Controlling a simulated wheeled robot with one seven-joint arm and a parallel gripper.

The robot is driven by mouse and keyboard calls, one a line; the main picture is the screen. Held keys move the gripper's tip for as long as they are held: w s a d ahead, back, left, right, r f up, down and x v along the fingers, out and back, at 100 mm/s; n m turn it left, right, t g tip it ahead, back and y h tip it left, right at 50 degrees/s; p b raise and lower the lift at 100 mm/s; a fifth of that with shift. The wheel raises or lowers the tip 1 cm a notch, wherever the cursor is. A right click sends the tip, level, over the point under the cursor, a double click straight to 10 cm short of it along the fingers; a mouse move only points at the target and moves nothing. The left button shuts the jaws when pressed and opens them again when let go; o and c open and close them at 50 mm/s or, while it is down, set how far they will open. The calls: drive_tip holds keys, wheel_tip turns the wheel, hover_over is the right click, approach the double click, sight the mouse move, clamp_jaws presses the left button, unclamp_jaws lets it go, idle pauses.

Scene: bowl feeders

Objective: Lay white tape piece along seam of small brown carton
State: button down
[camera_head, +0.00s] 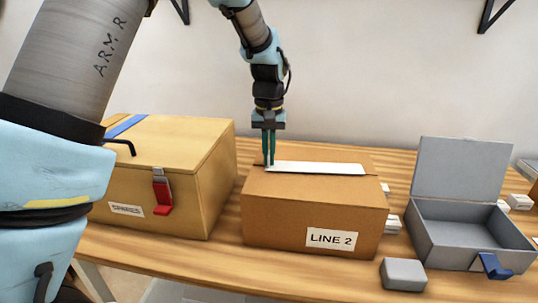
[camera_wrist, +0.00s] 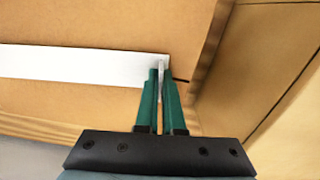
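The small brown carton (camera_head: 290,205), labelled "LINE 2", stands on the wooden table; its top also fills much of the wrist view (camera_wrist: 90,115). The white tape piece (camera_head: 320,168) lies lengthwise across the carton's top; it also shows in the wrist view (camera_wrist: 80,62). A short dark stretch of seam (camera_wrist: 180,80) shows just beyond the tape's end. My gripper (camera_head: 268,163) points down at the tape's left end in the head view. Its green fingers (camera_wrist: 160,72) are close together, with a white sliver of the tape's end between them. The rest of the seam is hidden under the tape.
A larger yellow box (camera_head: 195,180) with a red latch stands close left of the carton. An open grey case (camera_head: 455,225) with a blue latch is on the right. A small grey block (camera_head: 403,274) lies in front, and small white boxes (camera_head: 393,224) stand between.

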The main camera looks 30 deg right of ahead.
drive_tip(key=shift+f, duration=0.3)
idle(0.7)
drive_tip(key=c, duration=1)
unclamp_jaws()
drive_tip(key=shift+o, duration=0.2)
wheel_tip(320, 180, up, 11)
drive_tip(key=shift+f+b, duration=0.1)
drive_tip(key=shift+b, duration=1.1)
